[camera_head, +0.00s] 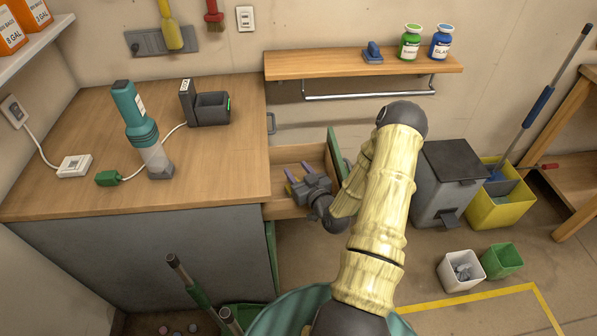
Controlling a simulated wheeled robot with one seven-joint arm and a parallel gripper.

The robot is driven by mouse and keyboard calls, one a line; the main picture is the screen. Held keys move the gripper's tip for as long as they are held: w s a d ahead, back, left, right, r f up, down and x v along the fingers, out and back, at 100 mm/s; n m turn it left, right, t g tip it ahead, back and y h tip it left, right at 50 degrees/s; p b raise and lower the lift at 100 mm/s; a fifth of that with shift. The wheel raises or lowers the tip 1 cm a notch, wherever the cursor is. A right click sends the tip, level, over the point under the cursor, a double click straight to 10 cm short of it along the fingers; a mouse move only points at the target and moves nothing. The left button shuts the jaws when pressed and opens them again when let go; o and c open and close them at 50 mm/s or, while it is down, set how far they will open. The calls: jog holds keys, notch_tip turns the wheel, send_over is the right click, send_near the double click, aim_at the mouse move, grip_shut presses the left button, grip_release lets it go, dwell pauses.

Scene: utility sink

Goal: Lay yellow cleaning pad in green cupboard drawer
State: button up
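The drawer (290,156) is pulled out at the right side of the wooden counter, with a bare wooden interior and a green front panel (335,150). My gripper (287,183) is over or inside the near part of the drawer, its fingers pointing left. The two fingers look apart, with nothing visible between them. I cannot make out the yellow cleaning pad anywhere; my gripper and arm cover part of the drawer.
The counter (80,140) holds a teal flashlight-like tool (140,125), a dark charger (208,108) and a white box (74,166). A wall shelf (320,64) carries bottles. A grey bin (446,180) and yellow bucket (500,210) stand right of my arm.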

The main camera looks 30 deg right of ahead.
jog(key=shift+f, duration=0.1)
jog(key=shift+w+d+r+p, duration=0.1)
jog(key=shift+r+p, duration=0.6)
jog(key=shift+p, duration=0.05)
jog(key=s+b, duration=0.2)
jog(key=s, duration=1)
jog(key=shift+r, duration=0.2)
jog(key=shift+s, duration=0.1)
